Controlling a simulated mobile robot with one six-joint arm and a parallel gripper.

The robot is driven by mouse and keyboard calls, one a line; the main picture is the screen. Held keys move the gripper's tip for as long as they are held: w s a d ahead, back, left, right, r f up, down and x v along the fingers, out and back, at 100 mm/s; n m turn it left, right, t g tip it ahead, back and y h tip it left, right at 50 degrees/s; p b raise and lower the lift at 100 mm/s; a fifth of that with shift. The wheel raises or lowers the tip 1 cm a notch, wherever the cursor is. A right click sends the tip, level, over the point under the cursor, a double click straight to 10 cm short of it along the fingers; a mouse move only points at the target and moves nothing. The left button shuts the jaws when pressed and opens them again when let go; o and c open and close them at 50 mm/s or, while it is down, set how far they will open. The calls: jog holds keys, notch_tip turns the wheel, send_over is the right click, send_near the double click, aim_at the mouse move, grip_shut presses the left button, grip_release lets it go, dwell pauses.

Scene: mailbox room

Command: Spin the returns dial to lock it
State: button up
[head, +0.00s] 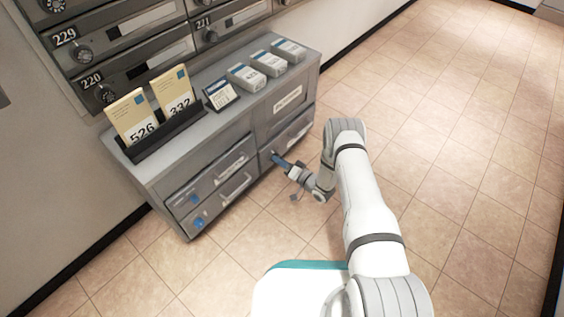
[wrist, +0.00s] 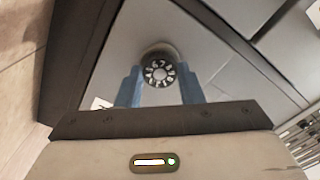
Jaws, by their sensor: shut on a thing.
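A round black dial (wrist: 158,74) with white numerals sits on a grey front panel in the wrist view. The two blue fingers of my gripper (wrist: 158,69) are shut on its sides, one left and one right. In the head view my gripper (head: 275,157) reaches the front of the grey cabinet (head: 222,121), at the lower right section. The dial is hidden behind the fingers there. I cannot read which label belongs to it, and the dial's exact setting is too small to tell.
A holder (head: 160,134) with two numbered cards and several grey boxes (head: 267,63) stand on the cabinet top. Numbered mailboxes (head: 135,50) with dials fill the wall above. Two drawers (head: 212,179) are at the cabinet's lower left. The tiled floor (head: 440,110) at right is clear.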

jog(key=shift+s+a+f, duration=0.1)
jog(key=shift+s+a, duration=0.1)
jog(key=shift+a, duration=0.05)
jog(key=o, duration=1)
jog(key=shift+w+d, duration=0.1)
jog(key=shift+d, duration=0.05)
jog(key=p+v, duration=0.3)
jog(key=v, duration=0.4)
jog(key=shift+s+d, duration=0.25)
jog(key=shift+d, duration=0.1)
